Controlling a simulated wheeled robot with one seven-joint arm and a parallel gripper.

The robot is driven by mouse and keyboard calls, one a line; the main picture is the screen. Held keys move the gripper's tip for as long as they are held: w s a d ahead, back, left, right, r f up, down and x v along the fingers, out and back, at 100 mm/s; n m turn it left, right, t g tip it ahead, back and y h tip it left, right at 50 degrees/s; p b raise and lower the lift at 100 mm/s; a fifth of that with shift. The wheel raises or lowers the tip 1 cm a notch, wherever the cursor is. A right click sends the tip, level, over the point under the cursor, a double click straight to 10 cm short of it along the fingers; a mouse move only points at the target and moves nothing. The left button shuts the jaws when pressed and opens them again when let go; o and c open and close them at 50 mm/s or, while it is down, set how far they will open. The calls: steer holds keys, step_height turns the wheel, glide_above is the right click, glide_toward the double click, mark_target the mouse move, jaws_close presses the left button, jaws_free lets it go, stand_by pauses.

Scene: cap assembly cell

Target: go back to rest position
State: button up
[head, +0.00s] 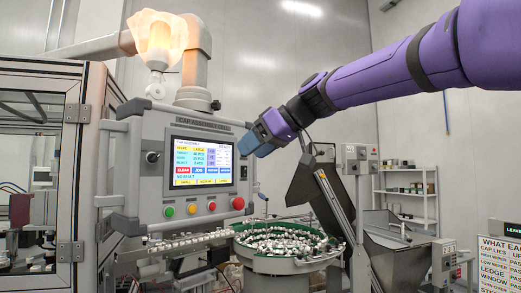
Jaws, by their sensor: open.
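My purple arm reaches in from the upper right, and my gripper (258,140) is at its end, with bluish fingers pointing down and to the left. The gripper is near the right edge of the control panel's lit screen (203,162); I cannot tell whether it touches the panel. The gripper looks small here and nothing shows held in it. The panel (150,200) has a black knob at left and green, yellow and red buttons below the screen.
A round bowl feeder (283,262) full of small white caps stands below the gripper. A dark chute (322,185) and a grey hopper (395,250) are to its right. A glazed machine frame (75,170) is at left. Shelves (410,195) stand far back.

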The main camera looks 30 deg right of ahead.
steer(key=shift+s+f, duration=0.25)
steer(key=shift+f, duration=0.05)
stand_by(0.4)
steer(key=s+a+f+m+g+h, duration=0.1)
steer(key=s+f+m+g+h, duration=0.1)
steer(key=s+f, duration=0.7)
steer(key=s+f+m+g+h, duration=0.2)
steer(key=s+f+m+h, duration=0.2)
steer(key=s+f, duration=0.5)
step_height(320, 180, down, 8)
steer(key=shift+s+a+f, duration=0.2)
steer(key=shift+s+a, duration=0.2)
